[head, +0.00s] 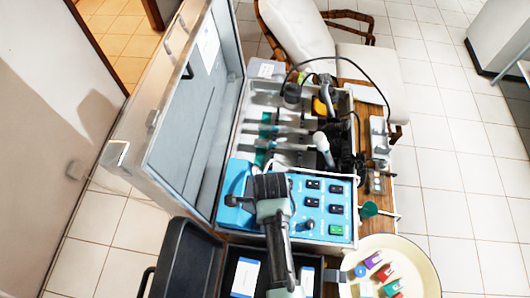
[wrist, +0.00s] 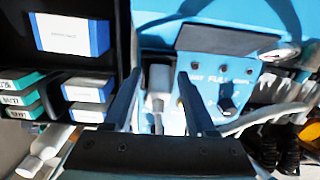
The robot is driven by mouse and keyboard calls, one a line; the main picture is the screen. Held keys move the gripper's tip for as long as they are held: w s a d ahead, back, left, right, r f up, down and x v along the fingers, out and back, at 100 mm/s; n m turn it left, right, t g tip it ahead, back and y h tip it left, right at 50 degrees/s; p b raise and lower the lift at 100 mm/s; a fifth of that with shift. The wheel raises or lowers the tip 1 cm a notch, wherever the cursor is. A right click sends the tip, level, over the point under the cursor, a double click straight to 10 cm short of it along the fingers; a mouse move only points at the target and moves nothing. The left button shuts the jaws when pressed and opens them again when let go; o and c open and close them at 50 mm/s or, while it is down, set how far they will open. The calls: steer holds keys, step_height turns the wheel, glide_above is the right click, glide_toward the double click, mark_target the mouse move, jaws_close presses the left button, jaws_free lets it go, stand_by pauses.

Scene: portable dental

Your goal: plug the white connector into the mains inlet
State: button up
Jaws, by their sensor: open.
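The white connector (wrist: 158,82) shows in the wrist view against the blue panel (wrist: 215,12), with its pale cable running down from it. It lies between the two fingers of my gripper (wrist: 157,80), which are apart with a gap on both sides of it. The mains inlet is not clearly visible; the connector covers that part of the panel, and I cannot tell how far in it sits. In the head view my arm reaches over the left part of the blue panel (head: 318,188) and hides the connector and my fingertips.
The panel sits in an open metal case (head: 182,120) whose lid stands at the left. Dental handpieces and hoses (head: 322,148) fill the case behind. A black box (head: 190,262) with labelled packs is in front, and a round cream tray (head: 425,262) with coloured items is at the right.

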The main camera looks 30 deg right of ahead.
steer(key=shift+s+a+f, duration=0.2)
steer(key=shift+s+f, duration=0.1)
steer(key=shift+s, duration=0.05)
step_height(320, 180, up, 14)
steer(key=b, duration=0.1)
steer(key=shift+d+f, duration=0.25)
steer(key=shift+d, duration=0.2)
steer(key=shift+w, duration=0.1)
